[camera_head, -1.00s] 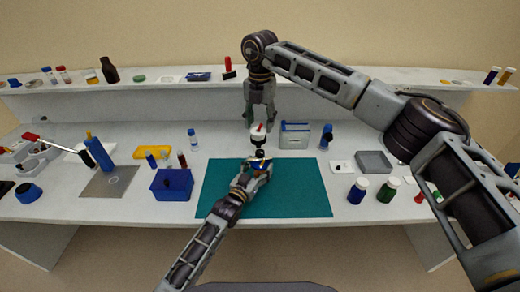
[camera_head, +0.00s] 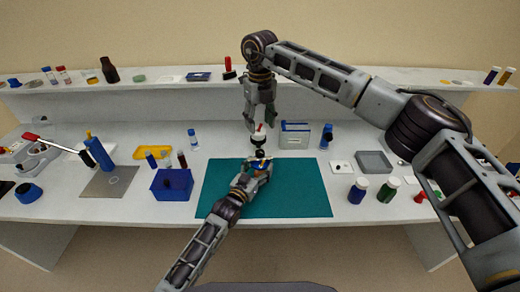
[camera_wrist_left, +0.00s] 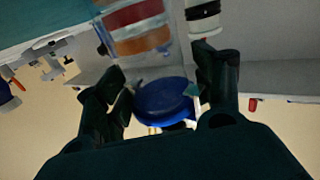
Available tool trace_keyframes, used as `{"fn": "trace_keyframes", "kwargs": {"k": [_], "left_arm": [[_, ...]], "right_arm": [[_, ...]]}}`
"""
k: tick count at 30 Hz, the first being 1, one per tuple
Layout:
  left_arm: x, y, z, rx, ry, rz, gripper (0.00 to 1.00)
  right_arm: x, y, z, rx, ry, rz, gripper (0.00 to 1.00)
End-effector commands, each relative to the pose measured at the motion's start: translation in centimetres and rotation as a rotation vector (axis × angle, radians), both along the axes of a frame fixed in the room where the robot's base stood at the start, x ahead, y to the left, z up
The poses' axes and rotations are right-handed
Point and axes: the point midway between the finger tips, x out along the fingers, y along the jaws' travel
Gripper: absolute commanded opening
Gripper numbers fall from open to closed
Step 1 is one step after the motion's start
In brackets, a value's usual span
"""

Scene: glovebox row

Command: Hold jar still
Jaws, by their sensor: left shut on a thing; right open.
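My left gripper (camera_head: 258,168) is shut above the teal mat (camera_head: 300,195). In the left wrist view its fingers (camera_wrist_left: 160,95) stand on either side of a blue disc (camera_wrist_left: 163,100). A clear jar (camera_wrist_left: 135,25) with red and orange bands lies beyond that disc; I cannot tell whether they are one piece. Just behind the left gripper stands a white-topped item (camera_head: 258,134) with a red mark and dark lower part. A black-and-white piece (camera_wrist_left: 203,15) also shows in the wrist view. My right gripper (camera_head: 261,122) is open, pointing down just above the white top.
A blue bin (camera_head: 172,190) stands left of the mat. A grey-green box (camera_head: 295,135) and a blue bottle (camera_head: 326,137) stand behind it. Blue (camera_head: 358,190) and green (camera_head: 388,189) jars and a grey tray (camera_head: 374,161) are to the right. Most of the mat is clear.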

Motion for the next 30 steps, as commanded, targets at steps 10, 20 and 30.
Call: {"fn": "trace_keyframes", "kwargs": {"k": [10,20,30], "left_arm": [[0.01,0.04,-0.03,0.001,0.0,0.0,0.33],[0.01,0.04,-0.03,0.001,0.0,0.001,0.33],[0.01,0.04,-0.03,0.001,0.0,0.0,0.33]], "right_arm": [[0.0,-0.01,-0.02,0.0,0.0,0.279,0.51],[0.0,0.0,-0.01,0.001,0.0,0.545,0.51],[0.02,-0.01,0.01,0.0,0.0,0.818,0.51]]}}
